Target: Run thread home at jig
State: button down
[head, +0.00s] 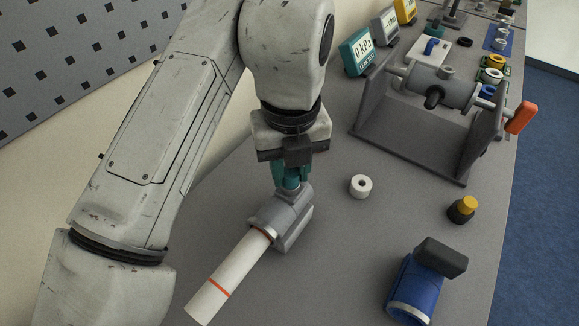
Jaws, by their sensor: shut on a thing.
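A grey jig-like block (294,226) sits on the table near the middle of the head view. A pale pipe (233,265) with a red ring runs from it toward the lower left. A thin orange-brown edge shows where the pipe meets the grey part. My gripper (289,175) points down over the top of the block. It is shut on a small teal-blue piece (291,184), which sits at the block's top. The thread itself is hidden, and I cannot tell how deep the piece sits.
A white tape roll (361,187), a black and yellow fitting (462,209) and a blue cylindrical part with a dark block (413,287) lie to the right. A grey stand (416,133) with an orange handle (521,117) stands behind. A teal gauge (357,52) reads 0 kPa.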

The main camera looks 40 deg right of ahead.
jog(key=shift+f+m+b, duration=0.15)
jog(key=shift+m+b, duration=0.45)
jog(key=shift+m, duration=0.4)
jog(key=m+b, duration=0.1)
jog(key=m, duration=0.2)
jog(key=shift+c, duration=2.2)
grip_release()
jog(key=shift+s, duration=0.1)
